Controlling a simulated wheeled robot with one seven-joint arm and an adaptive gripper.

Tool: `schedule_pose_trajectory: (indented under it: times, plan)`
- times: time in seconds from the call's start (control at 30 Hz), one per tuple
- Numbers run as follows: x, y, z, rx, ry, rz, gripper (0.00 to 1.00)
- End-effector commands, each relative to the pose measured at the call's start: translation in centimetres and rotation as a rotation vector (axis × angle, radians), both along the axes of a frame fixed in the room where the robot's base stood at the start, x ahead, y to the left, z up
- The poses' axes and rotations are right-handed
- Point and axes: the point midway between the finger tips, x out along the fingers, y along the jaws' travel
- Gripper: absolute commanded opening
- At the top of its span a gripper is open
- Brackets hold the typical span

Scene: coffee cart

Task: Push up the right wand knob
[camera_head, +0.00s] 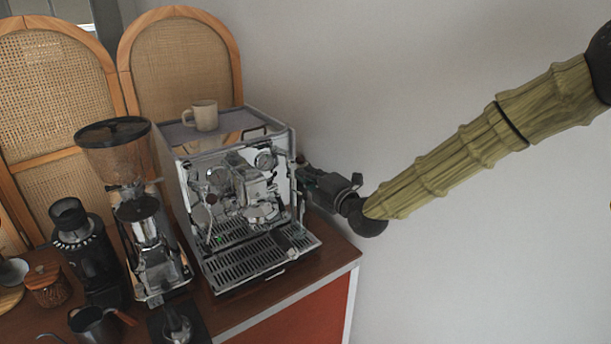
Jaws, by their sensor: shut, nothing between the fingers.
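The espresso machine (250,265) stands on the wooden counter, with its front toward the lower right of the head view. My arm reaches in from the right. My gripper (305,178) is shut and empty at the right front edge of the machine, around the height of the group head. The right wand knob is not clearly visible; the gripper covers that area. I cannot tell whether the fingertips touch the knob.
A beige mug (205,115) stands on top of the machine. A grinder with a dark hopper (113,134) and a smaller black grinder (84,250) stand to the left. Rattan panels (183,62) are behind. Open space lies in front of the wall at right.

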Motion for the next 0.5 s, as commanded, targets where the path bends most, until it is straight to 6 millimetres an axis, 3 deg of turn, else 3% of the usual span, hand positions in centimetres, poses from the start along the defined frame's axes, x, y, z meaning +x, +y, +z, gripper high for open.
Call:
schedule_pose_trajectory:
  times: [0.5]
  plan:
    - [-5.9, -4.3, -0.6, 0.0, 0.0, 0.0, 0.0]
